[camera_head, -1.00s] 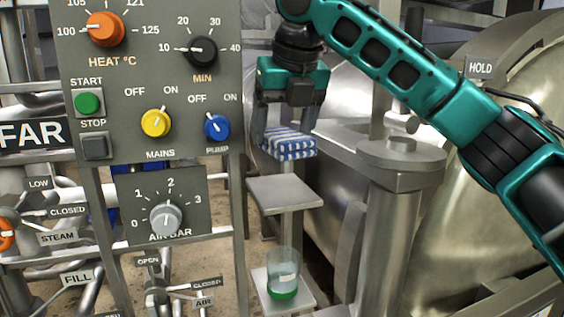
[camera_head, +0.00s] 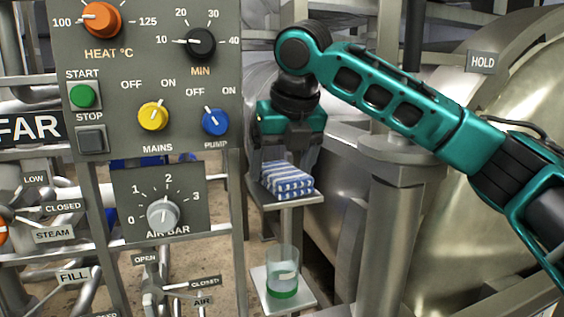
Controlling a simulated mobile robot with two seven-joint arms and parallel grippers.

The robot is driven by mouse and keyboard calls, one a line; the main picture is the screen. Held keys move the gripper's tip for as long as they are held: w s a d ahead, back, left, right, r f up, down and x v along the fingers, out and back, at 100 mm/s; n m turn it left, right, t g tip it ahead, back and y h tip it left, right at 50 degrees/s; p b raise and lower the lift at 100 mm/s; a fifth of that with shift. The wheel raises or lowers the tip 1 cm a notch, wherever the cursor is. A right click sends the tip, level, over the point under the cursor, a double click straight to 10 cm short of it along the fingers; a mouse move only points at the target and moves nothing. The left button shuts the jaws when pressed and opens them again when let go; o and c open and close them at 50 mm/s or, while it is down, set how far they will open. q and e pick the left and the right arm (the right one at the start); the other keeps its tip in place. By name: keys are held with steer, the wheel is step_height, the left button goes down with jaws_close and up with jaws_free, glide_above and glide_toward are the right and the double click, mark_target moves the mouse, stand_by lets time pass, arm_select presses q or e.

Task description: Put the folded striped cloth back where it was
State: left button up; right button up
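The folded blue-and-white striped cloth (camera_head: 288,182) is at the upper small grey shelf (camera_head: 290,203), level and covering most of its top. It looks to be resting on the shelf or just above it; I cannot tell for certain. My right gripper (camera_head: 284,162) points down over the cloth, its fingers at the cloth's sides, and it appears shut on it. The cloth hides part of the fingertips. My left gripper is not in view.
A glass beaker with green liquid (camera_head: 283,275) stands on a lower shelf (camera_head: 262,290) beneath. The control panel (camera_head: 145,105) with knobs is close on the left. A grey post (camera_head: 388,220) and the large metal vessel (camera_head: 480,200) are on the right.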

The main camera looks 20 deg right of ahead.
steer(key=shift+o, duration=0.6)
steer(key=p+v, duration=0.1)
steer(key=v, duration=1.1)
